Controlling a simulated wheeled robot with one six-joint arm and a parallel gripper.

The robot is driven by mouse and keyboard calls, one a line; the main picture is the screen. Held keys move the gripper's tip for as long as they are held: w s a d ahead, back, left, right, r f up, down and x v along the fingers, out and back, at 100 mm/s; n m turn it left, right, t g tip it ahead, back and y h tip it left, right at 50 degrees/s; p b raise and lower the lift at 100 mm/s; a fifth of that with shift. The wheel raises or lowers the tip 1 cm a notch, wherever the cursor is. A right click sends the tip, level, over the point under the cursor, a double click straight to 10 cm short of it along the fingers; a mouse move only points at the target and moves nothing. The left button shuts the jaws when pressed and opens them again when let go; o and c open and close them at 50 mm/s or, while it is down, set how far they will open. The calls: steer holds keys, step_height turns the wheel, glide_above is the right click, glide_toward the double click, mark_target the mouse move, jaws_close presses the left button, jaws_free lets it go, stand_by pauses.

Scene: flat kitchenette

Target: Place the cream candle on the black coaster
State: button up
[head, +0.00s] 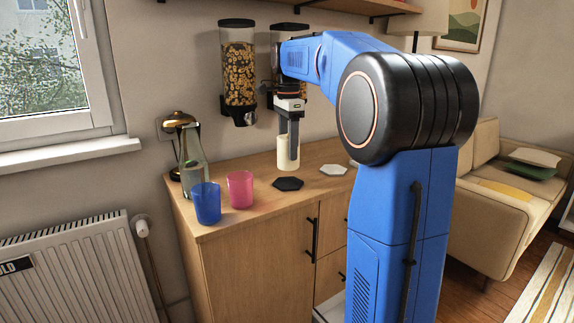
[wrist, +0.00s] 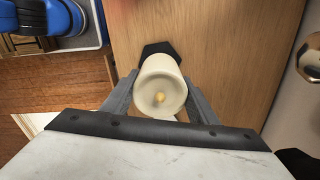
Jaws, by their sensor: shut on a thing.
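The cream candle (head: 288,154) is upright between the fingers of my gripper (head: 289,138), which is shut on it over the wooden counter. In the wrist view the candle (wrist: 161,80) is seen from above, with a finger on each side. The black coaster (head: 288,184) is a dark hexagon lying flat on the counter, just below the candle in the head view. In the wrist view the black coaster (wrist: 157,48) shows partly past the candle's far edge, and the rest is hidden. I cannot tell exactly how high the candle is above the counter.
A white hexagonal coaster (head: 333,170) lies right of the black one. A pink cup (head: 240,190), a blue cup (head: 207,203) and a glass bottle (head: 193,160) stand at the counter's left. A cereal dispenser (head: 238,70) hangs on the wall behind.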

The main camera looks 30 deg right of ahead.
mark_target(288, 161)
steer(key=shift+f, duration=2.55)
steer(key=o, duration=1.3)
steer(key=shift+f, duration=0.15)
step_height(288, 161, up, 12)
steer(key=shift+r, duration=0.15)
steer(key=s+a+f+n+t, duration=0.1)
steer(key=s+a+f+n, duration=0.4)
steer(key=s+f, duration=0.4)
steer(key=s+a+f+n+t, duration=0.2)
steer(key=s+a+f+n, duration=0.4)
steer(key=s, duration=0.6)
steer(key=s+a+f+n+t, duration=0.1)
steer(key=s+a+f+n, duration=0.4)
steer(key=s+f+n, duration=0.4)
steer(key=shift+s+a+f+t, duration=0.15)
steer(key=shift+s+f, duration=0.25)
steer(key=shift+f, duration=0.65)
steer(key=shift+s+f+t, duration=0.25)
steer(key=shift+s+f, duration=0.15)
steer(key=shift+f, duration=0.6)
